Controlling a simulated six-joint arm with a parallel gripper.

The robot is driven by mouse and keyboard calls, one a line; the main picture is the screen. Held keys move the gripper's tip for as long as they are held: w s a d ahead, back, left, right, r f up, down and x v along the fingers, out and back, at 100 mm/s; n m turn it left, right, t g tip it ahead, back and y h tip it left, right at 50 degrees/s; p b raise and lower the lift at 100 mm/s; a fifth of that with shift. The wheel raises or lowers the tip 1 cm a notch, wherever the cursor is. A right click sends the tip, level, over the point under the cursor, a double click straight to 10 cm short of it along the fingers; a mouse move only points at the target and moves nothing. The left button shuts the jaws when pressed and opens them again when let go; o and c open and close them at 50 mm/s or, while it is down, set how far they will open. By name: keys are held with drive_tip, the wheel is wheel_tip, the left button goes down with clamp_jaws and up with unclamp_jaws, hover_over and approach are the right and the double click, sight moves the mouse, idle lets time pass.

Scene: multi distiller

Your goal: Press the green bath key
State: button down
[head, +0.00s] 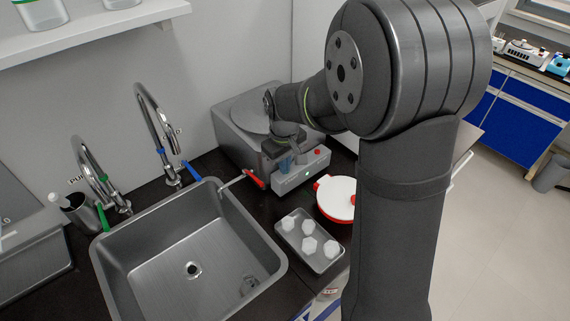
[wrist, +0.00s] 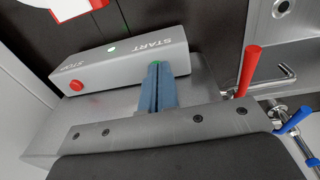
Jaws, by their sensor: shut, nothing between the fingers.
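The green key (wrist: 158,63) shows as a thin green edge at my fingertips, beside the word START on the grey front panel (wrist: 118,68) in the wrist view. My fingers hide most of it. My gripper (wrist: 157,67) has blue fingers, closed together and empty, with the tips at the key. I cannot tell whether they press it or sit just above it. In the head view my gripper (head: 286,166) is at the left part of the panel (head: 300,176), and the green key is hidden there.
A red STOP button (wrist: 76,86) is at the panel's other end. A red-handled tap (head: 254,180), a sink (head: 190,245), a tray (head: 290,236) of white pieces and a red-and-white lidded pot (head: 338,197) are close by.

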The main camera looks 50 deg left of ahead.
wheel_tip(320, 180, up, 8)
drive_tip(key=shift+s+d, duration=0.15)
drive_tip(key=shift+s, duration=0.1)
idle(0.5)
wheel_tip(320, 180, down, 2)
drive_tip(key=shift+f, duration=0.15)
drive_tip(key=shift+w, duration=0.1)
wheel_tip(320, 180, up, 9)
drive_tip(key=shift+s, duration=0.2)
idle(0.3)
drive_tip(key=shift+f, duration=0.1)
